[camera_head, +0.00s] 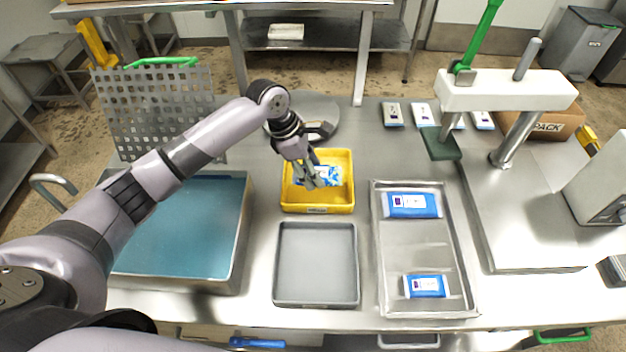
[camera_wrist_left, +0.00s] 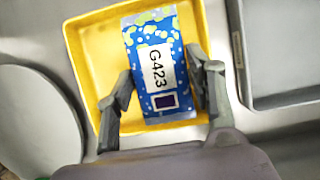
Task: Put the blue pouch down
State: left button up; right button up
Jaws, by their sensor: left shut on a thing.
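A blue pouch (camera_wrist_left: 156,65) with a white label reading G423 is between the fingers of my left gripper (camera_wrist_left: 163,92), which is shut on it. In the head view the pouch (camera_head: 330,174) shows partly behind the fingers of my left gripper (camera_head: 316,183). It is over the yellow tray (camera_head: 318,208), inside its outline. I cannot tell whether the pouch touches the tray floor. The yellow tray (camera_wrist_left: 88,62) also fills the middle of the wrist view. My right gripper is not in view.
An empty grey tray (camera_head: 316,265) lies in front of the yellow one. A metal tray (camera_head: 440,255) with two blue-and-white pouches is to the right. A water-filled basin (camera_head: 180,235) is at left. A green-handled press (camera_head: 500,90) stands at back right.

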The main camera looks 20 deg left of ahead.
aim_at(313, 192)
pick_arm(q)
jog(key=shift+f, duration=2.7)
jog(key=shift+p, duration=0.3)
jog(key=o, duration=1.2)
jog(key=b+v, duration=0.1)
jog(key=v, duration=1.1)
